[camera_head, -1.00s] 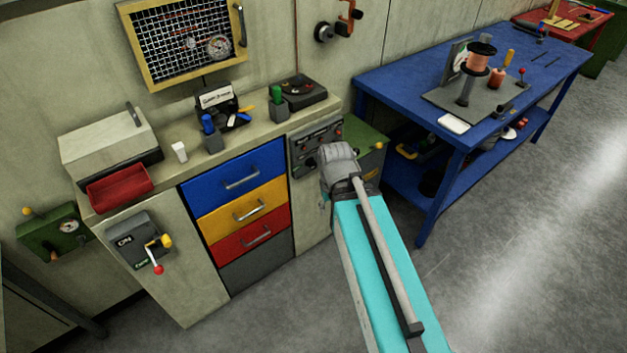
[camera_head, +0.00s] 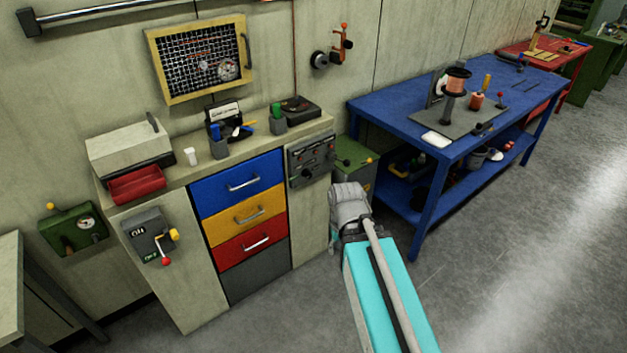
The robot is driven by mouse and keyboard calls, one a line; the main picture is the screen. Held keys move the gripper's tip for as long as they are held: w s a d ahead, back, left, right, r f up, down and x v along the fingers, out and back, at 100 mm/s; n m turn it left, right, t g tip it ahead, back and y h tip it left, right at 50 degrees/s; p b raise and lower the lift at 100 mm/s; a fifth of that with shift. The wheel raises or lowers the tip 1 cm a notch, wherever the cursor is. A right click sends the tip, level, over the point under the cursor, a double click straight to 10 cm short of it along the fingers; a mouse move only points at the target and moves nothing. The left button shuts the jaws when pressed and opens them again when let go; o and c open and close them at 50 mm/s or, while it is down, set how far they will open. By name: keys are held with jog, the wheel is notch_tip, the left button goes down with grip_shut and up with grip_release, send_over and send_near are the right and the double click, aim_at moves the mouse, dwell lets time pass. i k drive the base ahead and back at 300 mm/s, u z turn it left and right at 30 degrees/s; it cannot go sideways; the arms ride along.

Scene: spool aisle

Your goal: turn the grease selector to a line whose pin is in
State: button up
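A grey control panel (camera_head: 313,160) with small knobs, reddish marks and a dark round knob low on its face is on the right front of the cabinet. It may carry the grease selector, but its labels and pins are too small to read. A green box (camera_head: 73,231) with a gauge and levers hangs on the wall at far left; I cannot tell whether it belongs to the selector. My gripper (camera_head: 334,238) is mostly hidden behind my grey wrist, below and right of the panel and apart from it in the picture. Its fingers cannot be made out.
The cabinet top (camera_head: 240,150) holds a red tray (camera_head: 137,185), cups and a black box. A grey crank box (camera_head: 150,236) is on its left front. A green cabinet (camera_head: 357,175) and a blue bench (camera_head: 420,110) stand to the right. The right floor is clear.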

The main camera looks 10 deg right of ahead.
aim_at(306, 172)
jog(key=u, duration=0.8)
jog(key=i, duration=1)
